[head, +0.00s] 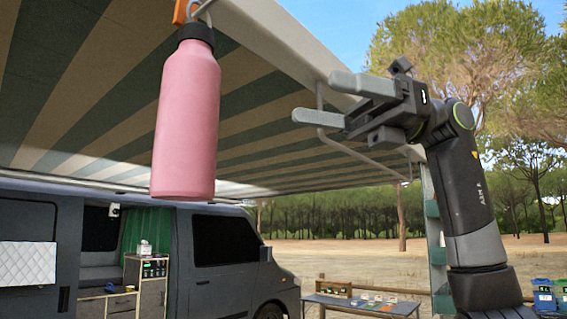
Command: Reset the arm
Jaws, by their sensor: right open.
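My right gripper (325,100) is raised at the upper right of the head view, with its two grey fingers pointing left. The fingers are apart and nothing is between them. A pink bottle (187,130) with a black cap hangs upright from an orange and grey clip (186,12) at the top, under the awning edge. The bottle is left of my right gripper, and a gap shows between them in the picture. My left gripper does not show.
A striped awning (80,90) with a pale front rail (285,45) spans overhead. A dark van (220,260) with a wooden cabinet (150,285) stands behind. A low table (362,304) with small items is at the bottom, and bins (543,298) stand at the right.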

